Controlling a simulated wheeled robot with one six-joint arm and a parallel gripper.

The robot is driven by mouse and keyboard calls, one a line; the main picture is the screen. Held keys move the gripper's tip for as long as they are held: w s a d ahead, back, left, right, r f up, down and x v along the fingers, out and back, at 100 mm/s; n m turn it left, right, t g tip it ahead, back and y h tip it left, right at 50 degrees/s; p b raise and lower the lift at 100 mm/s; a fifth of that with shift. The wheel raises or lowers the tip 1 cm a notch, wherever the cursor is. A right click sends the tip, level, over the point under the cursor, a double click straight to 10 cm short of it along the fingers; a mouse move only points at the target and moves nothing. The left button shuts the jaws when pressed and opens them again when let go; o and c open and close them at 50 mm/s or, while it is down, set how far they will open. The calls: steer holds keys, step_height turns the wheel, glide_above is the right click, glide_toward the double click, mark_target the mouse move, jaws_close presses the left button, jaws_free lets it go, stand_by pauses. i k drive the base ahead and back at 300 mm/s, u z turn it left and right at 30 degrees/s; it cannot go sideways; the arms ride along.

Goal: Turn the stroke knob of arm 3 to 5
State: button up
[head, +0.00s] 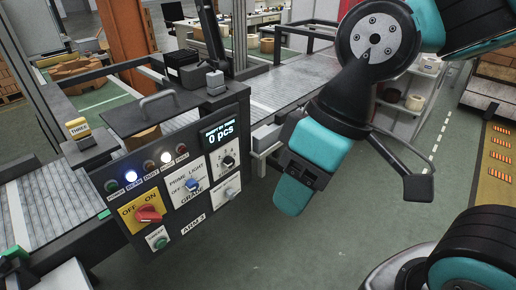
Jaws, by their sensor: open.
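The control panel (176,262) marked ARM 3 stands left of centre, tilted in the picture. A small black knob (228,162) sits on a white scale plate under the display; its label and setting are too small to read. Below it is another small control (230,193) on a white plate, also unreadable. A blue knob (192,185) is marked GRADE. A red switch (149,214) sits on a yellow OFF/ON plate. My gripper (292,196) hangs to the right of the panel, apart from it, pointing down and left. Its jaws are open and nothing shows between them.
The display (219,134) reads 0 pcs. Several indicator lamps (147,165) line the panel, and a green button (158,240) is low on it. A handle (158,104) stands on the top cover. A conveyor (280,84) runs behind. The floor (330,235) below my gripper is clear.

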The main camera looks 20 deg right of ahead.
mark_target(229, 162)
steer(key=z, duration=0.2)
steer(key=i, duration=1.35)
steer(key=k, duration=1.25)
steer(key=z, duration=0.55)
steer(key=i, duration=0.45)
steer(key=z, duration=0.05)
